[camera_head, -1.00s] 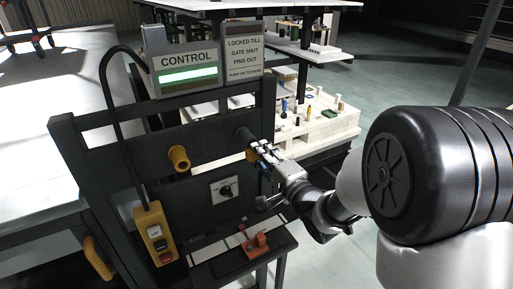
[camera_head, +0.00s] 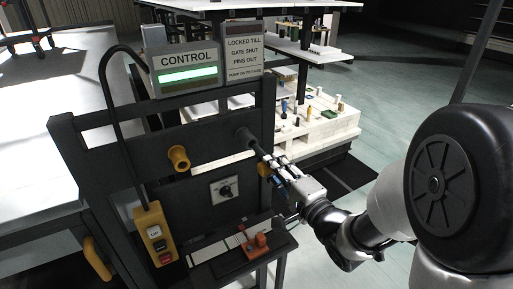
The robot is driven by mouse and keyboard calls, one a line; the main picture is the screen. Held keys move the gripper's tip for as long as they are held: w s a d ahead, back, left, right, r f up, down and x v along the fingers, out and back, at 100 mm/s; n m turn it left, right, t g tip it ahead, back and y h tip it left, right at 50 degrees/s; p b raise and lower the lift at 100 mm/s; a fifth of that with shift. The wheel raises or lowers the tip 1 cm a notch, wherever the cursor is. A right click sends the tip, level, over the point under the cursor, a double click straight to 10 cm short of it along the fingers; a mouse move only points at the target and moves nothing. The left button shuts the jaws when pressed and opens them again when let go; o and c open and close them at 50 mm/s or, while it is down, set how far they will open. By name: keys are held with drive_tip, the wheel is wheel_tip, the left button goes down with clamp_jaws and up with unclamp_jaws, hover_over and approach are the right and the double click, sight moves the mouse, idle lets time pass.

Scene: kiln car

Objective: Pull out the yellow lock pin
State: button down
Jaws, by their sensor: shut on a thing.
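A yellow lock pin (camera_head: 264,169) is at my gripper (camera_head: 273,164), which is shut on it. Only part of its yellow head shows, as the fingers hide the rest. A dark shaft runs from the fingers up-left towards the dark round socket (camera_head: 246,138) on the panel's right side. I cannot tell whether its tip is still inside. A second yellow pin (camera_head: 179,158) sits in the panel's left socket, apart from my gripper. The dark panel (camera_head: 205,135) carries both.
A control box with a lit green bar (camera_head: 188,75) and a sign (camera_head: 244,52) stand on top. A rotary knob (camera_head: 225,191), yellow pendant (camera_head: 155,234) and orange-red clamp (camera_head: 256,246) lie nearby. A loaded white kiln car (camera_head: 318,132) stands behind; floor at right is open.

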drive_tip(key=b+v, duration=0.2)
drive_tip(key=v, duration=0.2)
drive_tip(key=shift+s+d+f+b, duration=0.1)
drive_tip(key=shift+s+d+b, duration=0.15)
drive_tip(key=shift+b, duration=0.1)
drive_tip(key=shift+s+b, duration=0.1)
drive_tip(key=shift+b, duration=0.35)
drive_tip(key=shift+s+d+b, duration=0.1)
drive_tip(key=shift+b, duration=0.3)
drive_tip(key=s+b, duration=0.1)
drive_tip(key=b, duration=0.2)
drive_tip(key=shift+d, duration=0.3)
